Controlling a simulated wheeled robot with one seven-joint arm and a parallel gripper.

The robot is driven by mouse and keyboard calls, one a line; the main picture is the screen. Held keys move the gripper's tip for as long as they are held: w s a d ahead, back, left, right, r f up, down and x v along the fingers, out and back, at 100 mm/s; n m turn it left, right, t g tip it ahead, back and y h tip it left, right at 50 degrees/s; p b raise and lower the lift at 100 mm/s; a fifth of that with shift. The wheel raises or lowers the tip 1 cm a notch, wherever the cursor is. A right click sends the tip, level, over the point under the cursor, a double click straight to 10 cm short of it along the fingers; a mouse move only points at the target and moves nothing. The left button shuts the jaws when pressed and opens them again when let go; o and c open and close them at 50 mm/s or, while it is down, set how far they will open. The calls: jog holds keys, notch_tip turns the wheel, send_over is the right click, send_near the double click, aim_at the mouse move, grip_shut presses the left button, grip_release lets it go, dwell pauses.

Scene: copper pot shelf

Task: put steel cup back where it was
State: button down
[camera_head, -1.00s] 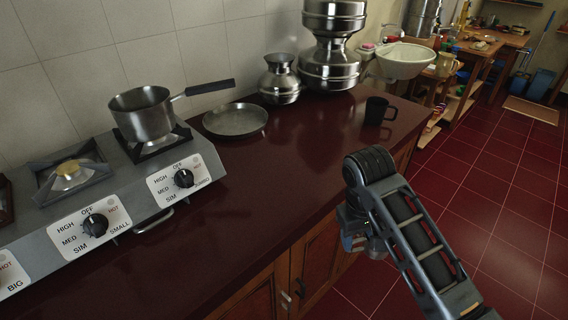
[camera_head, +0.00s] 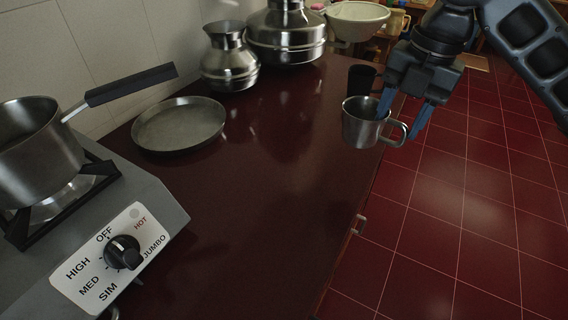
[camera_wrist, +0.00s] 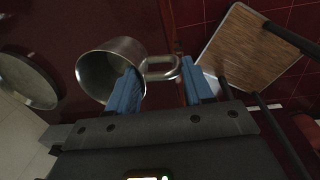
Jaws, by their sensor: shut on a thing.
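The steel cup (camera_head: 358,127) is near the counter's right edge in the head view, upright or slightly tilted, its handle pointing right. My gripper (camera_head: 402,118) is shut on it at the handle side, with one blue finger reaching into the cup's mouth and the other outside near the handle. The cup seems held above the counter; its exact height is unclear. In the wrist view the cup (camera_wrist: 98,62) shows its open mouth, with my gripper's blue fingers (camera_wrist: 162,82) on either side of its rim and handle.
A black mug (camera_head: 361,78) stands just behind the cup. A steel plate (camera_head: 180,125), a small steel pot (camera_head: 228,65) and a large one (camera_head: 285,40) stand on the dark red counter (camera_head: 260,200). A saucepan (camera_head: 35,150) sits on the stove. The counter's middle is clear.

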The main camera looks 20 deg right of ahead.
jog(key=shift+s+d+n, duration=0.1)
jog(key=shift+d+n, duration=0.05)
jog(key=shift+n, duration=0.25)
jog(key=shift+a+f, duration=0.15)
jog(key=shift+a, duration=0.05)
jog(key=shift+w+a+f+p, duration=0.1)
jog(key=shift+w+a+f, duration=0.85)
jog(key=shift+a+f, duration=0.75)
jog(key=shift+w+a+f+p, duration=0.1)
jog(key=shift+w+a+f, duration=0.85)
jog(key=shift+a+f, duration=0.75)
jog(key=shift+w+a+f+p, duration=0.1)
jog(key=shift+w+a+f, duration=0.85)
jog(key=shift+a+f, duration=0.75)
jog(key=shift+d+f, duration=0.25)
jog(key=shift+f, duration=0.15)
jog(key=shift+c, duration=2.2)
grip_release()
